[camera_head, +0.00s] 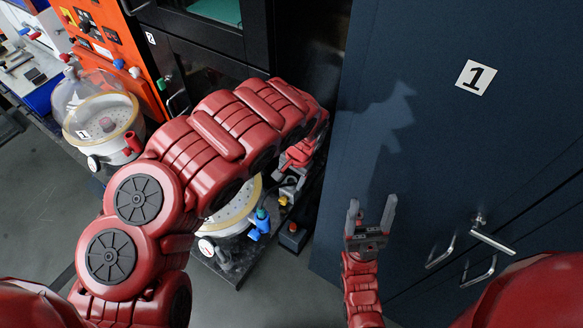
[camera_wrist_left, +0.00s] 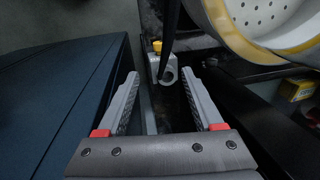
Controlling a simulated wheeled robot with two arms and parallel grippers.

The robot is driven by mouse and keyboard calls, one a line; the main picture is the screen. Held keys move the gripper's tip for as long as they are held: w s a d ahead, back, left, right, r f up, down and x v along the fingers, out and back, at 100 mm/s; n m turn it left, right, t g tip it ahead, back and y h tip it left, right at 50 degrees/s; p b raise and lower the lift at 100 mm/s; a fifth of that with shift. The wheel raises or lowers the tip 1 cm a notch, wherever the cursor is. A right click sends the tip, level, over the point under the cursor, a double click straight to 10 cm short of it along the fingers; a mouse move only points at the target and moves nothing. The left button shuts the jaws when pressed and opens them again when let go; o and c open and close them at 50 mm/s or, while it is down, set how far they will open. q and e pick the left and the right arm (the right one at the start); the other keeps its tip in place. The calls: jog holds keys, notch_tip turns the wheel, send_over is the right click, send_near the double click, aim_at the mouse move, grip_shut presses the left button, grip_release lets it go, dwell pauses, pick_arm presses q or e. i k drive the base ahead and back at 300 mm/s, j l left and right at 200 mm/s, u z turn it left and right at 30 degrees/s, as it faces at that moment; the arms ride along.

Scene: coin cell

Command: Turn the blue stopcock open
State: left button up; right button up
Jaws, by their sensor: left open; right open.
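The blue stopcock (camera_head: 260,224) sits at the front right of the rear-right vacuum desiccator (camera_head: 236,212), which is partly hidden behind my left arm. My left gripper (camera_head: 291,181) is beyond the arm, up and to the right of the blue stopcock and apart from it. In the left wrist view the left gripper (camera_wrist_left: 160,82) is open, its fingers apart. A grey fitting with a yellow cap (camera_wrist_left: 157,46) and a dark hose lie ahead between the fingertips. The blue stopcock is not clear in that view. My right gripper (camera_head: 372,212) is open and empty before the blue cabinet.
Another desiccator with a clear dome (camera_head: 96,105) and a red stopcock (camera_head: 133,142) stands at left. A dark blue cabinet (camera_head: 425,130) marked 1 fills the right side, with metal handles (camera_head: 493,241). An orange panel (camera_head: 110,45) stands at back left. Open floor shows at lower left.

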aim_at(254, 234)
jog(key=k, duration=1.5)
